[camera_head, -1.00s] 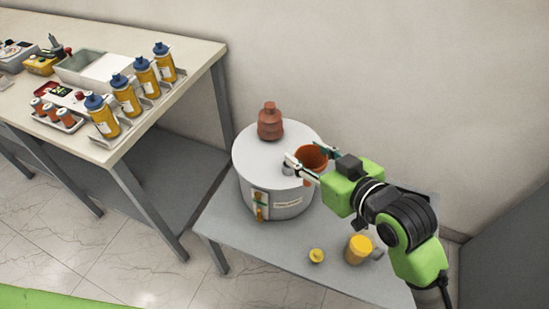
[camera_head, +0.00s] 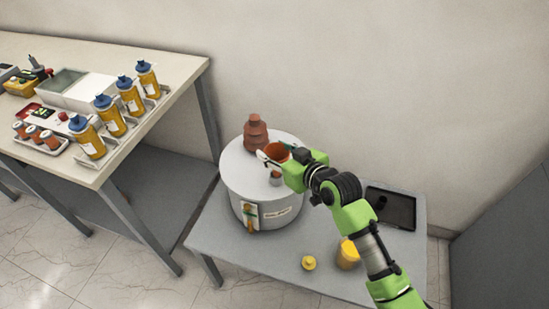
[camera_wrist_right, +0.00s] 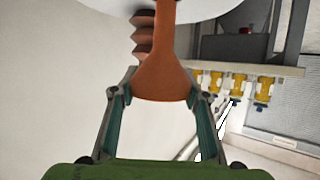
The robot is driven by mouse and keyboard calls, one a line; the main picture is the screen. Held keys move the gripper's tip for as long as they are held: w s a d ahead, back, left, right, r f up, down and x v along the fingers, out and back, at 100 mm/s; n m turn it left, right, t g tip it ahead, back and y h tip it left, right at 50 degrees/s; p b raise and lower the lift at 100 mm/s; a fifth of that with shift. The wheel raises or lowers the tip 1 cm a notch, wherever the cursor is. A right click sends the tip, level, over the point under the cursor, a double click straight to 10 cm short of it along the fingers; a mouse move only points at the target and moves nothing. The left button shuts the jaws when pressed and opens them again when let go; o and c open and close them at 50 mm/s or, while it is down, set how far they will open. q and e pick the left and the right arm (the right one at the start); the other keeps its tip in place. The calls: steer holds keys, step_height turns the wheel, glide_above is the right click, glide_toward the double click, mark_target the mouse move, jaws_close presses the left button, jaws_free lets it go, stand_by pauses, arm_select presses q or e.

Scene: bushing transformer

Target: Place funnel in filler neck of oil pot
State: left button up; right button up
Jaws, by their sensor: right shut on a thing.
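The oil pot (camera_head: 247,196) is a white-grey cylinder on a low grey table. A short grey filler neck (camera_head: 276,179) stands on the right part of its lid. My right gripper (camera_head: 270,161) is shut on the orange-brown funnel (camera_head: 277,151) and holds it over the lid, close to the neck. In the right wrist view the funnel (camera_wrist_right: 165,75) sits between the two fingers, its narrow stem pointing toward the lid. The head view does not show whether the stem meets the neck. My left gripper is not in view.
A ribbed brown bushing (camera_head: 255,132) stands on the lid close to the funnel. A yellow cap (camera_head: 309,263), a yellow container (camera_head: 348,254) and a black tray (camera_head: 391,207) are on the low table (camera_head: 235,250). Several yellow bottles (camera_head: 110,116) stand on the workbench at left.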

mark_target(274, 158)
steer(key=shift+w+f, duration=0.15)
steer(key=shift+f, duration=0.05)
steer(key=shift+w+f+p, duration=0.15)
steer(key=shift+f+p, duration=0.15)
steer(key=shift+f, duration=1.4)
steer(key=shift+a, duration=0.1)
steer(key=shift+f, duration=0.2)
steer(key=o, duration=1)
steer(key=shift+c, duration=0.2)
steer(key=shift+r, duration=0.1)
